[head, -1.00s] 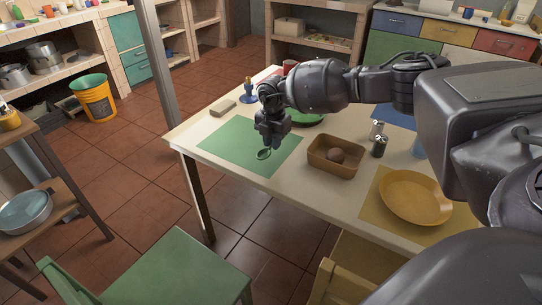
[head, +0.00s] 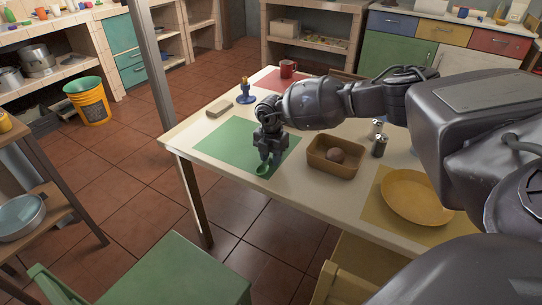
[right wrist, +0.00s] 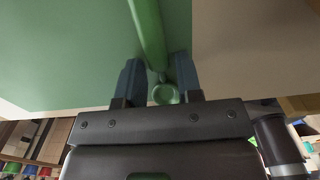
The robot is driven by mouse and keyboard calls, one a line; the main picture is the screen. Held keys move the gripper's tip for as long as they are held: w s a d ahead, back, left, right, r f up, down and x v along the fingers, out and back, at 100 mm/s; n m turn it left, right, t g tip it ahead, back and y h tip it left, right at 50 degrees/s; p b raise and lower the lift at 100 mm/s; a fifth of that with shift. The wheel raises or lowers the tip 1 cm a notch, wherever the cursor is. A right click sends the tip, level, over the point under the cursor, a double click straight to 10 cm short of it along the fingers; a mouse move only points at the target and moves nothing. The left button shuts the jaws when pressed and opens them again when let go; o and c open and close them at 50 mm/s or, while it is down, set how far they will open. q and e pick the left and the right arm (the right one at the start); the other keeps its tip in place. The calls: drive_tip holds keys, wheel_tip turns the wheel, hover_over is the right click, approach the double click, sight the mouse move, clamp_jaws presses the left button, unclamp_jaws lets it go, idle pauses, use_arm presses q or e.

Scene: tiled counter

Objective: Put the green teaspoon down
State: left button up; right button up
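The green teaspoon (head: 262,170) is low over or on the green placemat (head: 222,140), near its front right edge; I cannot tell whether it touches the mat. My right gripper (head: 270,160) points down right at it. In the right wrist view, the teaspoon's green handle (right wrist: 147,30) runs upward and its small round bowl (right wrist: 165,95) shows between the fingers. The two fingers (right wrist: 160,78) stand apart, with a visible gap beside the spoon's thin neck. My left gripper is out of view.
A brown basket (head: 320,163) holding a round brown item stands right of the mat. The mat's left part is clear.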

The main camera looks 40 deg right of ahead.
sight(271, 158)
drive_tip(key=shift+o, duration=0.8)
drive_tip(key=shift+r, duration=0.2)
wheel_tip(271, 158, up, 6)
drive_tip(key=shift+r+p, duration=0.1)
drive_tip(key=shift+p, duration=0.75)
wheel_tip(271, 158, up, 6)
drive_tip(key=shift+f+p, duration=0.15)
drive_tip(key=shift+p, duration=0.5)
